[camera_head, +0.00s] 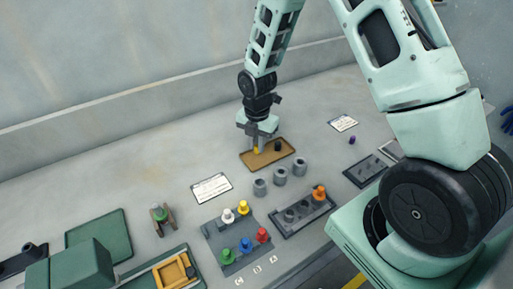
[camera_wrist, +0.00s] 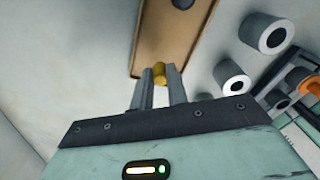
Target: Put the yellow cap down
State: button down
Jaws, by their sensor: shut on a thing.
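My gripper (camera_wrist: 160,88) is shut on the yellow cap (camera_wrist: 160,73), seen between its fingertips in the wrist view. In the head view the yellow cap (camera_head: 256,150) is at the left part of the brown tray (camera_head: 250,163), under my gripper (camera_head: 257,146). The tray also shows in the wrist view (camera_wrist: 150,45), with the cap at its near edge. I cannot tell whether the cap touches the tray. A dark cap (camera_head: 277,147) is at the tray's right part.
Several grey cylinders (camera_head: 260,187) stand in front of the tray. A rack with an orange piece (camera_head: 319,192) and a grey rack with colored pieces (camera_head: 245,244) lie nearer. A white card (camera_head: 211,188) lies left.

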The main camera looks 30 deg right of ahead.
aim_at(257, 145)
jog(key=shift+f, duration=1.25)
jog(key=shift+f, duration=0.2)
jog(key=c, duration=1.4)
grip_release()
notch_tip(257, 145, up, 12)
jog(key=b, duration=0.2)
jog(key=s+a+r+m, duration=0.3)
jog(key=s+a, duration=0.2)
jog(key=a, duration=0.1)
jog(key=s+a+r+m, duration=0.3)
jog(key=s+a+m, duration=0.1)
jog(key=s+a, duration=0.15)
jog(key=s+a+m, duration=0.2)
jog(key=s+m, duration=0.1)
jog(key=s, duration=0.2)
jog(key=s+a+r+m, duration=0.1)
jog(key=s+a+m, duration=0.1)
jog(key=s, duration=0.3)
jog(key=s+a+r+m, duration=0.1)
jog(key=s+a+m, duration=0.1)
jog(key=s+m, duration=0.2)
jog(key=shift+s+a+r+y, duration=0.2)
jog(key=shift+s+r+y, duration=0.1)
jog(key=shift+s, duration=0.35)
